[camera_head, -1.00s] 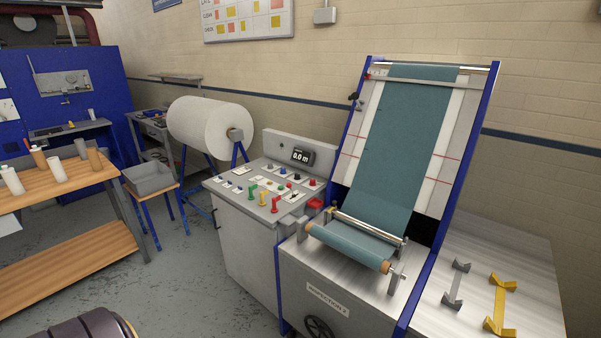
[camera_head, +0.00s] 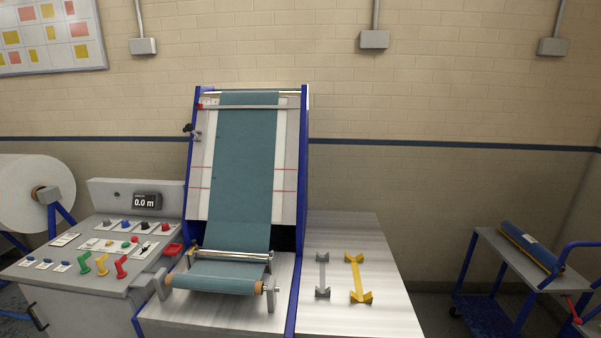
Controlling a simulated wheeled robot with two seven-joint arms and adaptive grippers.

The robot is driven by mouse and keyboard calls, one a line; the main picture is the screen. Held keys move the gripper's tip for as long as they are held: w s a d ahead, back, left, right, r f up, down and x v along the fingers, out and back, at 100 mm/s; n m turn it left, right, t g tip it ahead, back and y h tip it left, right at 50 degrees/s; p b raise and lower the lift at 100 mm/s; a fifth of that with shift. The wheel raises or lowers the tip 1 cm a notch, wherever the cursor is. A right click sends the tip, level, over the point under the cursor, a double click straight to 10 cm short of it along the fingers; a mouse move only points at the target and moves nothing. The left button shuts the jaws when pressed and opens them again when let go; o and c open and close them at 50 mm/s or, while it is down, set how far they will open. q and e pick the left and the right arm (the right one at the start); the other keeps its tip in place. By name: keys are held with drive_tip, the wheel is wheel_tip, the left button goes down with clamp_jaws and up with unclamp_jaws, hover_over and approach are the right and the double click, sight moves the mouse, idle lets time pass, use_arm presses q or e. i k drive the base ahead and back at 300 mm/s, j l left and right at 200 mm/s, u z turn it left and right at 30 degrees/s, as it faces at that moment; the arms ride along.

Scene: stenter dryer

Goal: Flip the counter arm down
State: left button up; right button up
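The inspection machine (camera_head: 301,185) stands in the middle, with a blue frame and a sloped white board. Teal fabric (camera_head: 243,160) runs down the board to a roll (camera_head: 213,278) at the bottom. A small bracket with a dark knob (camera_head: 188,128) sticks out from the frame's upper left side; it may be the counter arm, but it is too small to be sure. A thin bar with a red end (camera_head: 201,105) crosses the board near the top. The counter display (camera_head: 146,201) reads 0.0 m. Neither of my grippers is in view.
A control panel (camera_head: 60,283) with coloured buttons and levers stands at the left, by a white roll (camera_head: 35,193). Grey (camera_head: 322,274) and yellow (camera_head: 356,278) brackets lie on the metal table (camera_head: 345,230). A blue-framed cart (camera_head: 490,236) stands at the right.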

sight(189, 126)
drive_tip(key=j, duration=0.5)
drive_tip(key=k+j, duration=0.15)
drive_tip(key=j, duration=0.85)
drive_tip(key=k+j+z, duration=0.1)
drive_tip(key=j, duration=0.4)
drive_tip(key=k+j, duration=0.1)
drive_tip(key=j, duration=0.4)
drive_tip(key=k+j, duration=0.1)
drive_tip(key=j, duration=0.4)
